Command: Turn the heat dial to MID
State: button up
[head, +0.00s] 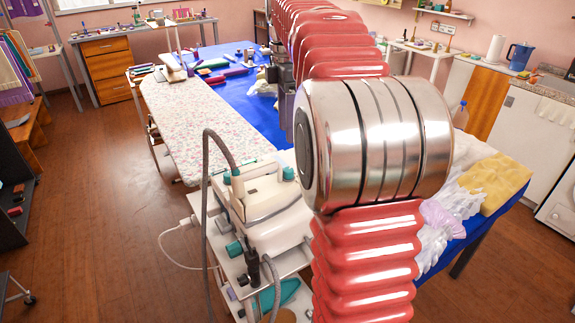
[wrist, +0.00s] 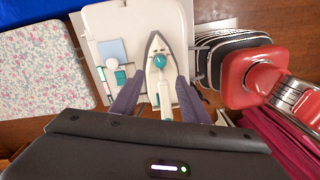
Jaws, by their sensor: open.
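In the wrist view, a pale iron with a dark rim (wrist: 156,45) lies on a white surface (wrist: 110,22), nose away from me. A round teal knob (wrist: 160,62) sits on it, apparently the heat dial; I cannot read its markings or setting. My gripper (wrist: 157,86) is open, its two purple-grey fingers either side of the iron's narrow rear part. The fingertips stop short of the knob. I cannot tell their height or any contact. In the head view, my arm covers the gripper; a white steam station (head: 277,218) with teal knobs stands on a cart.
The floral ironing board (head: 195,115) lies left of the station. A grey hose (head: 206,165) arches over the cart's left side. A blue-covered table (head: 255,117) stands behind, with cloths and a yellow towel (head: 496,182) at right.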

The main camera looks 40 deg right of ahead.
aim_at(288, 169)
jog(key=f, duration=1.1)
jog(key=shift+s+a+f, duration=0.1)
jog(key=shift+s+f, duration=0.1)
jog(key=shift+f, duration=0.15)
jog(key=shift+c, duration=0.6)
grip_shut()
